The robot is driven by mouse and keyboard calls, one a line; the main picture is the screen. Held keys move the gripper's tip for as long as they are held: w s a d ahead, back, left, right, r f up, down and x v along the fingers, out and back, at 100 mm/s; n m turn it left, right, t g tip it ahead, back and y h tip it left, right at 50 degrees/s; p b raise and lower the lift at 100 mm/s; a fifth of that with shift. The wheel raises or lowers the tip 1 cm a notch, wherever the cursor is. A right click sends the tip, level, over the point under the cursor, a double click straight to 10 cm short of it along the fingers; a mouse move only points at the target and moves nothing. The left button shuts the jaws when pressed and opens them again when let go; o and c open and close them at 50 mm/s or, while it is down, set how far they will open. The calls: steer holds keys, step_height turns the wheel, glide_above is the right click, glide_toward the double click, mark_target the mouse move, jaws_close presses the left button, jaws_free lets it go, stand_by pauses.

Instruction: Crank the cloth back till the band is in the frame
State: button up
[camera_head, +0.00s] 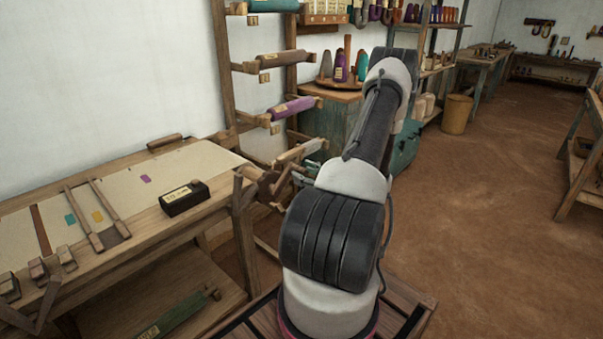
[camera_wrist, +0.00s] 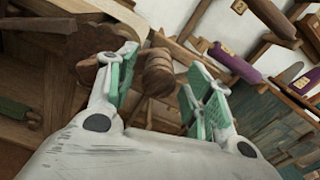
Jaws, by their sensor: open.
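A cream cloth (camera_head: 203,160) lies along the sloping wooden table, with small purple, teal and yellow patches. A brown band (camera_head: 40,229) crosses it to the left of a narrow wooden frame (camera_head: 84,216); band and frame are apart. A wooden crank (camera_head: 262,178) is at the table's right end. In the wrist view its round hub (camera_wrist: 88,68) and turned wooden handle (camera_wrist: 158,74) show. My gripper (camera_wrist: 160,80) is open, with green-padded fingers on either side of the handle. Contact cannot be told. In the head view my arm partly hides the gripper.
A rack of rolled cloths, including a purple roll (camera_head: 292,109), stands behind the crank. A green roll (camera_head: 178,313) lies on the lower shelf. Open floor (camera_head: 480,200) lies to the right.

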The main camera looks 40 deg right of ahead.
steer(key=shift+w+a, duration=0.15)
steer(key=shift+w, duration=0.95)
jaws_close()
steer(key=shift+f, duration=0.1)
step_height(320, 180, down, 15)
steer(key=a+m, duration=0.2)
steer(key=m, duration=1.7)
steer(key=shift+r, duration=0.2)
steer(key=shift+s, duration=0.1)
